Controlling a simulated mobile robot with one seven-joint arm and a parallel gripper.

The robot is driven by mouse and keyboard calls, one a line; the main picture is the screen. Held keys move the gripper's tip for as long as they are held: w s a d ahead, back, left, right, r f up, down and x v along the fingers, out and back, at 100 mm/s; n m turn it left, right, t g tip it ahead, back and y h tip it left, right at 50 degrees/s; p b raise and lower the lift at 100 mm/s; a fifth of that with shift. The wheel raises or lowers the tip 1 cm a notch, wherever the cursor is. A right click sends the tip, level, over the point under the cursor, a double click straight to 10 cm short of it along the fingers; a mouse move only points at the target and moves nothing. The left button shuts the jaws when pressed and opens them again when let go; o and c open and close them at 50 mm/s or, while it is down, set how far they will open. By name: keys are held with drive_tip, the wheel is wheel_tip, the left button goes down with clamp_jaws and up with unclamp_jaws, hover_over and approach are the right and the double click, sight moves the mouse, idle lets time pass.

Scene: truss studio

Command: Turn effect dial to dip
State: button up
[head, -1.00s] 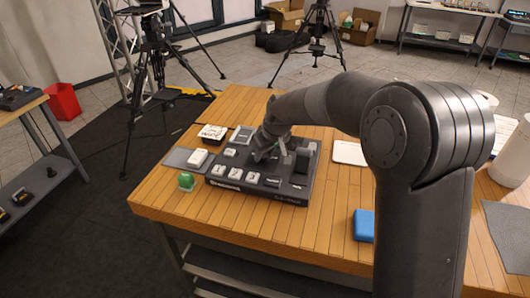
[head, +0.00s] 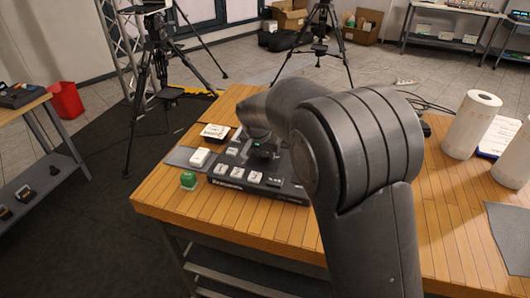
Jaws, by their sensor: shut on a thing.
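The dark console (head: 228,182) lies on the wooden table (head: 200,208), with a row of white keys (head: 240,174) along its front and raised lettering on its front left edge. My gripper (head: 264,153) points down at the upper middle of the console. It is shut on a small part there, which looks to be the effect dial. The dial itself and its marks, including dip, are hidden or too small to read. My arm covers the console's right part.
Paper towel rolls (head: 471,125) stand at the right. The table's front left is clear.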

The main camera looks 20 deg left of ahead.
drive_tip(key=shift+a+m+h, duration=0.15)
drive_tip(key=shift+m+h, duration=0.55)
drive_tip(key=shift+m, duration=1)
drive_tip(key=o, duration=1)
drive_tip(key=shift+r, duration=0.1)
drive_tip(key=v, duration=1)
drive_tip(key=shift+a+r, duration=0.1)
drive_tip(key=shift+r, duration=0.25)
